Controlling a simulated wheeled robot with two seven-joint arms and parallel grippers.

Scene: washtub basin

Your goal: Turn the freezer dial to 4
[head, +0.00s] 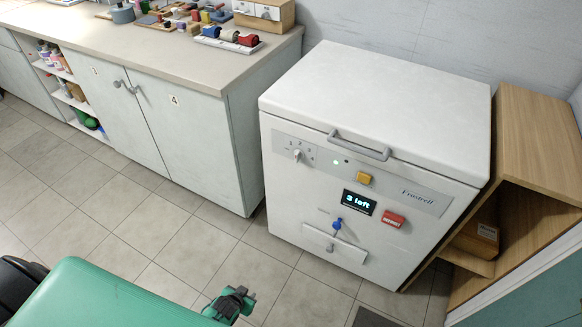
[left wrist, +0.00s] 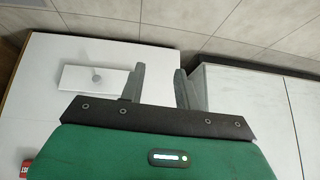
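The white chest freezer (head: 375,105) stands right of centre in the head view. Its dial (head: 297,155) is a small pale knob on a grey panel at the upper left of the front, with small marks around it. I cannot read which mark it points to. My left gripper (head: 243,298) is low in the head view, in front of the freezer and well apart from the dial. In the left wrist view its two grey fingers (left wrist: 159,85) are spread with nothing between them. The dial is not visible there. My right gripper is not in view.
The freezer front has a lid handle (head: 358,145), a yellow button (head: 363,178), a display (head: 359,202) reading "3 left", a red button (head: 393,219), a blue key-like part (head: 337,224) and a drawer panel (head: 345,252). A cabinet (head: 190,130) stands left, a wooden shelf (head: 540,130) right. Tiled floor is clear.

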